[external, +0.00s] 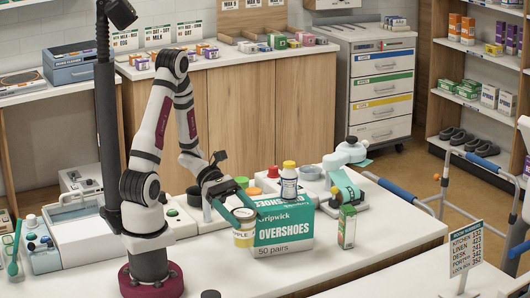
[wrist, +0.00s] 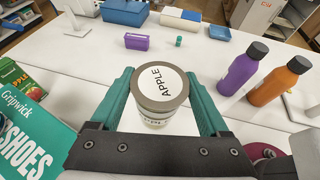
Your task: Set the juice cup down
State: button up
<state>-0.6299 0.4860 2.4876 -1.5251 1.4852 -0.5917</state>
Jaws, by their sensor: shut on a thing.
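The juice cup (external: 244,236) is a small pale cup with a lid marked APPLE. My gripper (external: 240,214) is shut on it, with teal fingers on both sides. In the wrist view the round white lid of the cup (wrist: 160,82) faces the camera, between the two fingers of my gripper (wrist: 163,105). The cup looks upright. I cannot tell whether its base touches the white table (external: 215,262) or hangs just above it.
A teal and white overshoes box (external: 284,236) stands close right of the cup. A small green and white carton (external: 347,228) is further right. The wrist view shows a purple bottle (wrist: 238,72) and an orange bottle (wrist: 282,82). Clear tabletop lies between the bottles and the purple box (wrist: 137,42).

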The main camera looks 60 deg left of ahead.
notch_tip(320, 180, up, 18)
jog(key=w+a+n+t+y, duration=0.2)
jog(key=w+a+n+t, duration=0.1)
jog(key=w, duration=1.8)
jog(key=w+a+n+t+y, duration=0.2)
jog(key=w+a+n+t, duration=0.15)
jog(key=w, duration=1.75)
jog(key=f, duration=2.8)
jog(key=shift+d, duration=0.25)
jog(key=o, duration=1.4)
jog(key=shift+f, duration=0.1)
jog(key=shift+r, duration=0.2)
jog(key=v, duration=1.2)
jog(key=shift+f, duration=0.25)
